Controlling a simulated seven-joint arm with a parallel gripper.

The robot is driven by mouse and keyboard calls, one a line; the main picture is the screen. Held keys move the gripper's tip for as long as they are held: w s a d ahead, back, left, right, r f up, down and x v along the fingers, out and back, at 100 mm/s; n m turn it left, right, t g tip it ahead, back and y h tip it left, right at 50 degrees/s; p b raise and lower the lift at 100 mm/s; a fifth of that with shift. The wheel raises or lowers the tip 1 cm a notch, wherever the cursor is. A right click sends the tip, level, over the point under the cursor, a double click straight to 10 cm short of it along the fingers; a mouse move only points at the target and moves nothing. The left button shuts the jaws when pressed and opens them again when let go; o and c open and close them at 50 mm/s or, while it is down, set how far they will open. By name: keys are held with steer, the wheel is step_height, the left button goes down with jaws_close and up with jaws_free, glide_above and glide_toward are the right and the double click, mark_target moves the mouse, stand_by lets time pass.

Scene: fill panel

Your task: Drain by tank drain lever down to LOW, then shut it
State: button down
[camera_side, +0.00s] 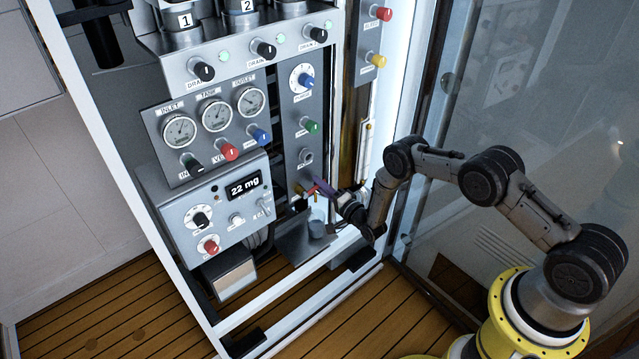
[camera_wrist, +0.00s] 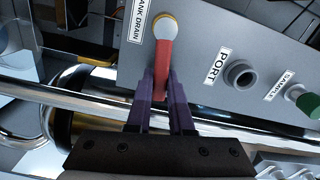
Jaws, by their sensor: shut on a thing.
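The tank drain lever (camera_wrist: 164,62) is a red handle on a pale round pivot, beside the TANK DRAIN label in the wrist view. My gripper (camera_wrist: 161,92) has its purple fingers closed on the lever's free end. In the wrist view the lever hangs almost straight down the picture from its pivot. In the side view my gripper (camera_side: 322,190) is at the lower part of the narrow panel, at the red lever (camera_side: 311,190). A tall amber-coloured column (camera_side: 351,135) stands right of that panel; I cannot make out a LOW mark or a level.
The port (camera_wrist: 240,74) and a green knob (camera_wrist: 306,103) sit beside the lever. A grey cup (camera_side: 317,229) stands below on a plate. Left are several gauges (camera_side: 215,115) and a display (camera_side: 244,187) reading 22 mg. The cabinet frame is close to my arm.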

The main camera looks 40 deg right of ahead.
steer(key=shift+f+m, duration=0.55)
steer(key=shift+m, duration=0.45)
steer(key=c, duration=0.8)
jaws_free()
steer(key=shift+s, duration=0.1)
steer(key=s, duration=1.3)
steer(key=shift+s, duration=0.35)
